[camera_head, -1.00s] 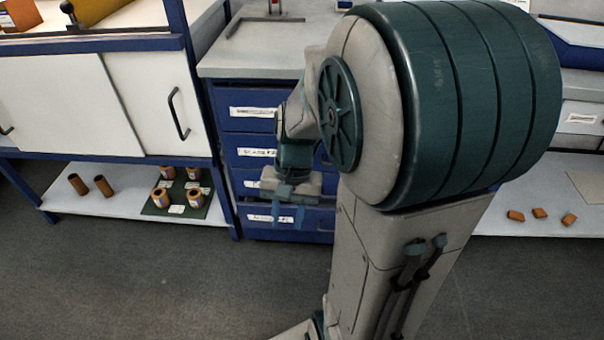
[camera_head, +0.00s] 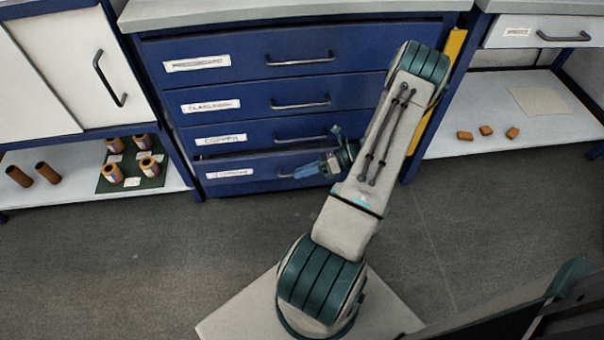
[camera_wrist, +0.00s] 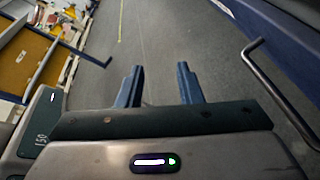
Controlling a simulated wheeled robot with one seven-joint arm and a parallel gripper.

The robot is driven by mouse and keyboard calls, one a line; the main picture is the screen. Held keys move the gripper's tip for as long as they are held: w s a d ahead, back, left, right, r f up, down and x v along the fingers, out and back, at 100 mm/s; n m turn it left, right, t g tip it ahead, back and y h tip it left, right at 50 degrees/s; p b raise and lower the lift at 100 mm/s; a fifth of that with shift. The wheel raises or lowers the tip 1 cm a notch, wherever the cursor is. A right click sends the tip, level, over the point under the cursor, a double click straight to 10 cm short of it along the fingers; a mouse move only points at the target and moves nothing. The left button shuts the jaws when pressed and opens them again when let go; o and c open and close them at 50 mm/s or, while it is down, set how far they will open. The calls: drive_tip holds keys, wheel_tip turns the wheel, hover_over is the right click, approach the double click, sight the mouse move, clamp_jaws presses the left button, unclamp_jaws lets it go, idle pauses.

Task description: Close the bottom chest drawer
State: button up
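The blue chest (camera_head: 250,50) has several stacked drawers with white labels and grey bar handles. Its bottom drawer (camera_head: 262,182) stands slightly out, with a dark gap above its front. The upper drawers look shut. My gripper (camera_head: 321,151) is at the right part of the bottom drawer's front, partly covering it and its handle. Whether it touches the drawer is not clear. In the wrist view my gripper (camera_wrist: 160,86) is open, with nothing between the two blue fingers. A bar handle (camera_wrist: 278,92) on a blue front lies to their right; which drawer it belongs to is unclear.
A white sliding-door cabinet (camera_head: 75,60) stands left, above a shelf with orange cylinders (camera_head: 112,172). A right shelf (camera_head: 550,120) holds small orange blocks (camera_head: 486,131). Grey floor (camera_head: 110,260) in front of the chest is clear at left.

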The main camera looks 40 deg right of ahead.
sight(302, 165)
drive_tip(key=s+d+f+m+t+h, duration=0.35)
drive_tip(key=f+m+t, duration=0.3)
drive_tip(key=m, duration=0.25)
drive_tip(key=s+d+f+m+t+h, duration=0.2)
drive_tip(key=d+f+m+t+h, duration=0.3)
drive_tip(key=f+m, duration=0.35)
drive_tip(key=shift+t, duration=0.25)
drive_tip(key=x, duration=0.4)
drive_tip(key=b+x, duration=0.1)
drive_tip(key=x, duration=0.3)
drive_tip(key=a+b+x, duration=0.1)
drive_tip(key=x, duration=0.3)
drive_tip(key=shift+w+r, duration=0.25)
drive_tip(key=shift+r, duration=0.1)
clamp_jaws()
drive_tip(key=shift+w+d+f+b, duration=0.1)
drive_tip(key=shift+w+d+b, duration=0.35)
drive_tip(key=shift+w, duration=0.3)
drive_tip(key=shift+w+d+b, duration=0.35)
drive_tip(key=shift+w+d, duration=0.1)
drive_tip(key=shift+w, duration=0.3)
drive_tip(key=shift+d, duration=0.15)
